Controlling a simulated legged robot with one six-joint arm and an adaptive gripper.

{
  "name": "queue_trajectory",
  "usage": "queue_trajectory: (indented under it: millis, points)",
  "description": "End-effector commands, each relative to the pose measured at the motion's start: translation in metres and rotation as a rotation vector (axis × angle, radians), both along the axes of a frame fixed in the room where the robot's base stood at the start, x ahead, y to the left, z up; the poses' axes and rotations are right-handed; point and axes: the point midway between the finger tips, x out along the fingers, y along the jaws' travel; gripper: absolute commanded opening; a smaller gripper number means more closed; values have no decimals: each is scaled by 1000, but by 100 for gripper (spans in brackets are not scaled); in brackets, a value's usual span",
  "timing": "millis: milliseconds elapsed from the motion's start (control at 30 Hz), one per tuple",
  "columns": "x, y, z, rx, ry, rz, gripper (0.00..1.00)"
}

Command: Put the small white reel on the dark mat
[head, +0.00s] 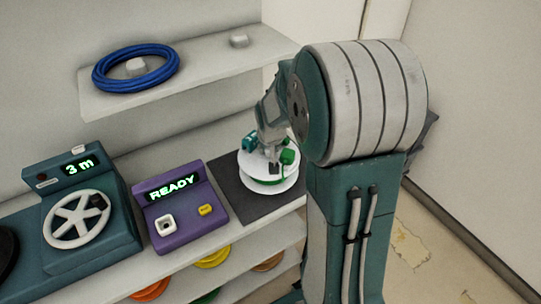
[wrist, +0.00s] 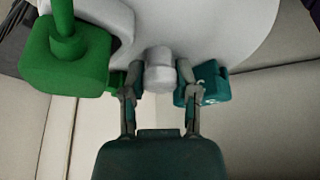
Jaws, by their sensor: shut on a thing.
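The small white reel (head: 262,185) has pale round flanges and green cable with a green plug (head: 288,157). In the head view it appears over the dark mat (head: 233,192); I cannot tell whether it touches the mat. My gripper (head: 272,162) is above the reel. In the wrist view, my gripper's fingers (wrist: 159,78) are shut on the reel's pale central knob (wrist: 160,72). The white flange (wrist: 225,30) fills the top of that view, with a green plug (wrist: 65,60) at left and a teal connector (wrist: 208,85) at right. My gripper hides part of the reel.
A purple box (head: 180,225) reading READY stands left of the mat, and a teal machine (head: 85,225) reading 3 m stands farther left. A blue cable coil (head: 136,66) lies on the upper shelf (head: 200,72). Coloured coils (head: 212,258) lie on the shelf below.

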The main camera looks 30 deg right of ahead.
Motion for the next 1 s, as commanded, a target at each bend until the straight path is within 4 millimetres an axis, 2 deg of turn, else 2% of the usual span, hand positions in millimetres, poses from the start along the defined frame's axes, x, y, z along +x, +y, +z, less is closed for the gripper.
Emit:
queue_trajectory:
  millis: [167,400,733,767,800,833,1000]
  points:
    - [5,-8,-9,-1,-4,-1,0]
    - [5,-8,-39,0,-1,0,0]
    - [5,-8,-42,-1,-4,0,0]
    - [5,-8,-43,-1,-2,0,49]
    - [4,-8,-43,-1,-2,0,66]
    - [4,-8,-43,-1,-2,0,74]
    - [5,-8,-43,0,-1,0,74]
